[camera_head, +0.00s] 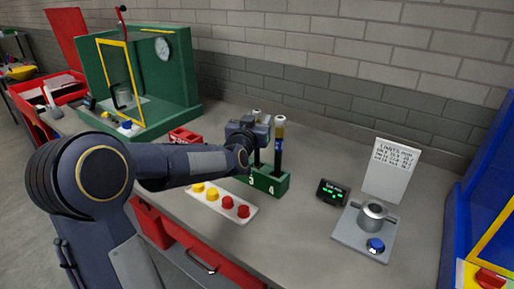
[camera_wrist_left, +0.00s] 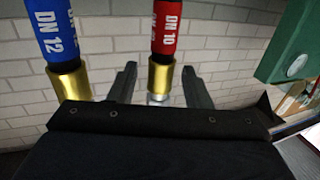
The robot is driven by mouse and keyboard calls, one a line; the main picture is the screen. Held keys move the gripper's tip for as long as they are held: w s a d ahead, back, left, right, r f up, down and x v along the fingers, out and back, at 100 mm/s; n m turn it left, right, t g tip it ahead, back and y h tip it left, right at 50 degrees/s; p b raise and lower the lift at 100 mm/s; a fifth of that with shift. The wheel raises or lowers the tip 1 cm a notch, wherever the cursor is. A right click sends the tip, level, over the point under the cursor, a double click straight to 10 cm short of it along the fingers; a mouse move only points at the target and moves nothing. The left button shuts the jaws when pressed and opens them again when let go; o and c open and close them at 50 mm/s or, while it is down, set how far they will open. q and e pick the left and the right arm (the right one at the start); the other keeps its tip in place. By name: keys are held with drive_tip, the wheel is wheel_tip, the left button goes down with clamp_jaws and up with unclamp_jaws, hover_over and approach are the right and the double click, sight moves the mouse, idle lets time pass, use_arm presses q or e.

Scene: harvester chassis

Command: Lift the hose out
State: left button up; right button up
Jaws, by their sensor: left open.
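A green stand (camera_head: 268,183) marked 3 and 4 holds two upright hoses on the bench. The hose with a blue band (camera_head: 279,145) stands at 4; the wrist view shows a blue DN 12 sleeve (camera_wrist_left: 53,30) with a brass end. The other hose, at 3, is mostly hidden behind my gripper; the wrist view shows a red DN 10 sleeve (camera_wrist_left: 167,28) with a brass end. My left gripper (camera_head: 250,130) is at the upper part of the hose at 3. In the wrist view its open fingers (camera_wrist_left: 159,68) stand either side of the red hose, with gaps. My right gripper is out of view.
A white tray (camera_head: 240,217) with yellow and red caps lies before the stand. A small display (camera_head: 332,192), a metal fixture with a blue button (camera_head: 375,245) and a notice (camera_head: 391,170) are right. A green enclosure (camera_head: 180,75) stands left, a brick wall behind.

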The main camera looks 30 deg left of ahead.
use_arm(q)
clamp_jaws()
idle(0.4)
